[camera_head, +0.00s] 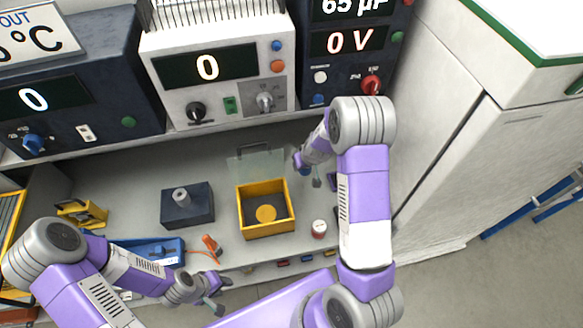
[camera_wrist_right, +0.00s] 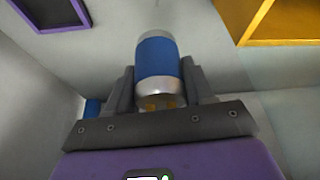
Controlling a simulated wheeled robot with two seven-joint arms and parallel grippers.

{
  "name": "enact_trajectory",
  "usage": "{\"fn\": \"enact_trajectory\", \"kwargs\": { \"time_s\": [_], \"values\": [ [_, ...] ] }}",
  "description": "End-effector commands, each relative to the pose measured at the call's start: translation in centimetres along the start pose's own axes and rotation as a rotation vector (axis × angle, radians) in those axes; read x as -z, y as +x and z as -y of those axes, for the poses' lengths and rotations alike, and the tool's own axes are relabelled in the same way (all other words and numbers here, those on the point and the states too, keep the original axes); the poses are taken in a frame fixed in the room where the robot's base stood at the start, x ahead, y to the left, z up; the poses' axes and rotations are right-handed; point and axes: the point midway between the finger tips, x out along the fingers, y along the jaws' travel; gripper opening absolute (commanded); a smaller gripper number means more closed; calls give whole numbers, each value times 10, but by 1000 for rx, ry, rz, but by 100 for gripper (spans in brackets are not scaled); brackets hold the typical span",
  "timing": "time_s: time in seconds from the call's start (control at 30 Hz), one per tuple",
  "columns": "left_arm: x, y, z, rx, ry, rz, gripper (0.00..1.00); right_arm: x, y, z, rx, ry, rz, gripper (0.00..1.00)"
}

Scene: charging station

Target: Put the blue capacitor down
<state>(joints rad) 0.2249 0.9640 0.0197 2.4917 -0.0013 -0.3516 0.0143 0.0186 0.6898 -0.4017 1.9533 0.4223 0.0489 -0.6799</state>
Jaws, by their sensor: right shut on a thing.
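The blue capacitor (camera_wrist_right: 157,58) is a blue cylinder with silver ends. In the right wrist view it stands out from between the two dark fingers of my right gripper (camera_wrist_right: 158,90), which is shut on it. In the head view my right gripper (camera_head: 306,171) is over the right part of the bench, right of the yellow box, and the capacitor is mostly hidden there. I cannot tell whether it touches a surface. My left gripper (camera_head: 217,294) is at the front edge of the bench, with its fingers apart and nothing between them.
The open yellow box (camera_head: 266,228) holds a round yellow disc, with a clear lid raised behind it. A purple-framed dark pad (camera_wrist_right: 52,14) shows in the wrist view. Instruments (camera_head: 215,70) line the back.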

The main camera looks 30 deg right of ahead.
Motion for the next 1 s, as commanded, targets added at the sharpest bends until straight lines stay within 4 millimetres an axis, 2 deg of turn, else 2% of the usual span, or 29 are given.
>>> {"fn": "enact_trajectory", "kwargs": {
  "time_s": [0.03,0.1,0.37,0.53,0.97,1.0],
  "values": [
    [0,4,2,0,0,0,38,-6,13,-1,0,3,5,19],
    [1,6,2,0,0,-1,38,-11,24,-1,0,2,4,19],
    [1,9,3,0,0,-1,38,-18,44,-1,-1,0,1,19],
    [1,13,5,0,0,-1,38,-28,67,0,0,1,2,19],
    [1,18,7,0,0,-1,38,-31,74,0,0,-1,0,19],
    [1,17,6,0,0,-1,38,-31,74,0,0,-1,0,57]
  ]
}}
